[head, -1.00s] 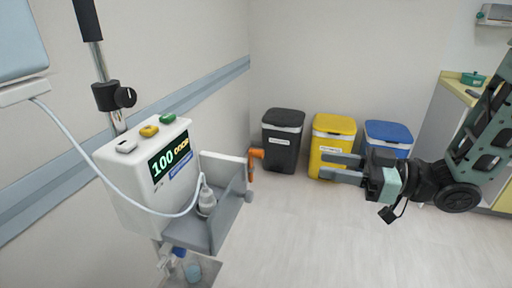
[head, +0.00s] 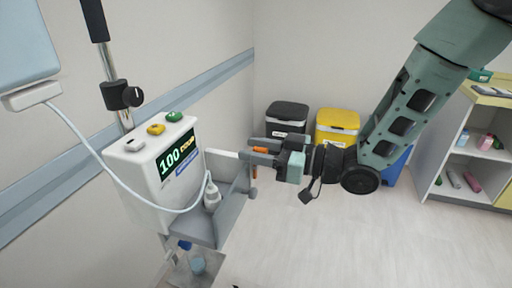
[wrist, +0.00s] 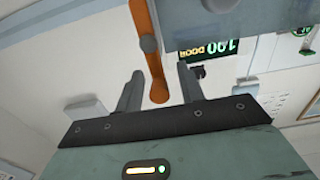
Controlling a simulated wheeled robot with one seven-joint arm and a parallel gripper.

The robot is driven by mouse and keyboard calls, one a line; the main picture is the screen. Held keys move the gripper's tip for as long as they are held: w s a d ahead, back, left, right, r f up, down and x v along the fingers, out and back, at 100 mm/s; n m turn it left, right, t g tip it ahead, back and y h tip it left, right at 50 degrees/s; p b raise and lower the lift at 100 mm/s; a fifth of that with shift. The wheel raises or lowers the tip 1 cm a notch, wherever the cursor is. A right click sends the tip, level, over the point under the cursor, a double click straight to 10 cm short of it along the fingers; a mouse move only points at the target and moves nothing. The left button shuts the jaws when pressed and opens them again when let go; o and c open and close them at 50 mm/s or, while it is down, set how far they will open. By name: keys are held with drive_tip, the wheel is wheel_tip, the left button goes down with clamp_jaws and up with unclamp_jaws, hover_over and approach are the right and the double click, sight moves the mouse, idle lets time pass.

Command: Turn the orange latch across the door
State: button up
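The orange latch (head: 260,150) is at the right end of the white pump's open-topped bay, partly hidden by my gripper. In the wrist view the latch (wrist: 156,82) is a long bar on a grey round pivot, its lower end between my fingers. My gripper (head: 254,148) points left at the latch, its fingers open with gaps on both sides of the bar in the wrist view (wrist: 160,80). Whether a finger touches it I cannot tell. A grey panel (head: 233,207), seemingly the door, stands along the bay's front. A grey panel (wrist: 215,22) also shows beside the latch.
Black (head: 287,125) and yellow bins (head: 337,125) stand behind my gripper. An open shelf (head: 470,150) is at the right.

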drive_tip(key=shift+a, duration=0.1)
clamp_jaws()
drive_tip(key=shift+w+m, duration=0.1)
drive_tip(key=shift+m, duration=0.2)
drive_tip(key=w+f+m+p, duration=0.1)
drive_tip(key=m+p, duration=0.1)
drive_tip(key=m, duration=0.2)
drive_tip(key=w+d+m+p, duration=0.1)
drive_tip(key=m+p, duration=0.2)
drive_tip(key=m, duration=0.1)
drive_tip(key=w+f+m+p, duration=0.1)
drive_tip(key=m+p, duration=0.1)
drive_tip(key=m, duration=0.2)
drive_tip(key=shift+w+d+f+m+p, duration=0.25)
drive_tip(key=shift+w+f+m+p, duration=0.05)
drive_tip(key=shift+w+p, duration=0.1)
drive_tip(key=m, duration=0.1)
drive_tip(key=f+m, duration=0.1)
drive_tip(key=m, duration=0.2)
drive_tip(key=shift+w+f+m+p, duration=0.1)
drive_tip(key=shift+f+m+p, duration=0.2)
drive_tip(key=shift+f+p, duration=0.1)
drive_tip(key=shift+f, duration=0.1)
